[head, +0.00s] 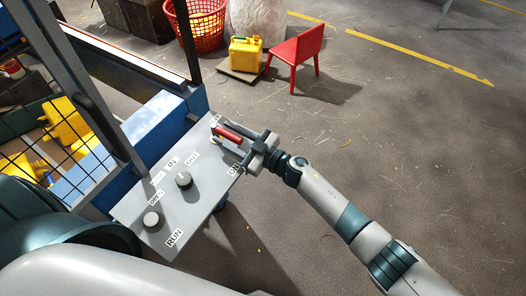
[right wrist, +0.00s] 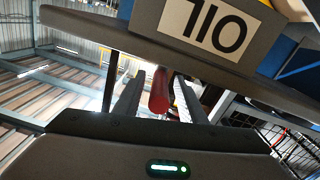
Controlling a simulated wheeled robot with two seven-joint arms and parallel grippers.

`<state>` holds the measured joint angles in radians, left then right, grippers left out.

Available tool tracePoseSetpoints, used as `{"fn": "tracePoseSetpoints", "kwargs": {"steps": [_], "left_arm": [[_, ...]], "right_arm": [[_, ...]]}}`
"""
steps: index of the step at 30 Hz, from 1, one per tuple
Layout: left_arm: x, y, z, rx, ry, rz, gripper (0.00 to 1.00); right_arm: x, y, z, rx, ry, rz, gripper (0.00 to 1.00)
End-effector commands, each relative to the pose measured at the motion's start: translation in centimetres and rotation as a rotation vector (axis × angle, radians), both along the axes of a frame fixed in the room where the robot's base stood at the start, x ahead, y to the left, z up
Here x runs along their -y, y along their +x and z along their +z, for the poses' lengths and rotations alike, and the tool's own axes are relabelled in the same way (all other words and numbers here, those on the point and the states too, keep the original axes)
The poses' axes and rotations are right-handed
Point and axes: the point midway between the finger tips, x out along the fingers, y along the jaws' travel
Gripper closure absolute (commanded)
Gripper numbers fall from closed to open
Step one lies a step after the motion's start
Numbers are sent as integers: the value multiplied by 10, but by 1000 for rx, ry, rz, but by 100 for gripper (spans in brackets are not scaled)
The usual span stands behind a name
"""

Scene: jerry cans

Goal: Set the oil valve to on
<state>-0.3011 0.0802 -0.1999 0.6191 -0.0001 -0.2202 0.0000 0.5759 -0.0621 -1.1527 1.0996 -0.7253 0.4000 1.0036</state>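The oil valve's red lever (head: 228,135) is at the right end of a grey control panel (head: 185,222). My right gripper (head: 235,145) reaches it from the right, with a finger on each side of the lever. In the right wrist view the red lever (right wrist: 159,92) stands between the two fingers (right wrist: 160,98), with narrow gaps visible, so the gripper looks open around it. A large label reading OIL (right wrist: 205,22) appears upside down there. An ON label (head: 233,169) lies beside the gripper in the head view. The lever's base is partly hidden. My left gripper is out of view.
Two round knobs (head: 184,180) and (head: 152,220) stand on the same panel, left of the lever. A blue frame with black mesh and yellow cans (head: 65,122) is at the left. A red chair (head: 297,55) and yellow jerry can (head: 245,54) stand farther back. Floor at right is clear.

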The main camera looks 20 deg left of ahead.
Motion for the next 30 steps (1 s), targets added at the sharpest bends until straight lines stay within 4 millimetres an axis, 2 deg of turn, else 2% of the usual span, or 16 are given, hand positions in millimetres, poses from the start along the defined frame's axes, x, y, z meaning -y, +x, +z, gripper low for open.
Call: {"fn": "tracePoseSetpoints", "kwargs": {"steps": [8,24,30], "left_arm": [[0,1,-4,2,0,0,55],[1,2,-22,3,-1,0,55],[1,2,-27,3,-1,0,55]], "right_arm": [[36,-6,-2,1,-2,0,63],[128,-23,-3,0,-2,-1,63],[152,-28,-2,-1,-1,0,63]]}}
